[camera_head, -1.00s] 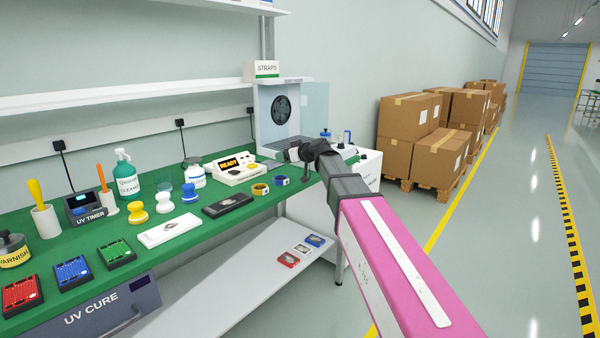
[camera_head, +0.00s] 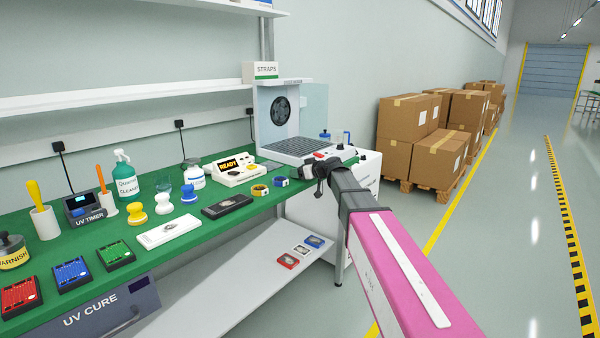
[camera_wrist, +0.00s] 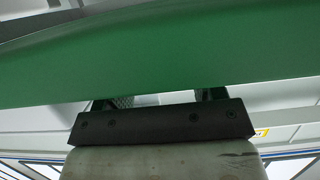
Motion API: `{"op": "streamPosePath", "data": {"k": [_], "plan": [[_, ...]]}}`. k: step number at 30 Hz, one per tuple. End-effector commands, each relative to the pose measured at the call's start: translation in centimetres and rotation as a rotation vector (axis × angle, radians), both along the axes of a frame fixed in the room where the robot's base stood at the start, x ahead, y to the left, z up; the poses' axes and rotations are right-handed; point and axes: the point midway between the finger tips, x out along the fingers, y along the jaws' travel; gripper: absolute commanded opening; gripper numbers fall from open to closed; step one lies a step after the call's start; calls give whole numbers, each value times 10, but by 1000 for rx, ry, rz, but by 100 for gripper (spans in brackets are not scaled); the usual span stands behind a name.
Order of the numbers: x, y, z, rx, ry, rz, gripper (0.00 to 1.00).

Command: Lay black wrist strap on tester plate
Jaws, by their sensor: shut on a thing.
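My gripper (camera_head: 316,175) is over the right end of the green bench, at the end of my pink-sleeved arm. It is shut on a small dark loop (camera_head: 307,174), which looks like the black wrist strap. The loop is partly merged with the dark fingers, so its exact shape is hard to tell. The tester (camera_head: 238,171) is a white box with a yellow READY display, to the left of my gripper and apart from it. Its plate cannot be made out clearly. In the wrist view a green surface fills the space beyond the fingers and the strap is hidden.
A yellow strap (camera_head: 260,190) and a blue strap (camera_head: 281,181) lie between tester and gripper. A black tray (camera_head: 227,206) and a white tray (camera_head: 168,232) lie to the left. A fan cabinet (camera_head: 264,130) stands behind. The green bench (camera_head: 208,233) has bare room at its front edge.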

Motion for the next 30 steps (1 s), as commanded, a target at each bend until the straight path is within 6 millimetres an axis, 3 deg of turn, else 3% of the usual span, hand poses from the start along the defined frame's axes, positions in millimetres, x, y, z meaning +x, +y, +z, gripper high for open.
{"op": "streamPosePath", "data": {"k": [7, 8, 9, 10, 20, 30], "plan": [[0, 0, -3, 0, 0, 0, 39], [0, 0, -3, 0, 0, 0, 69], [0, 0, -2, 0, 0, 0, 82], [0, 0, -2, 0, 0, 0, 88], [0, 0, -4, 0, 0, 0, 88], [-37, -39, 9, -1, -1, -3, 88]]}}
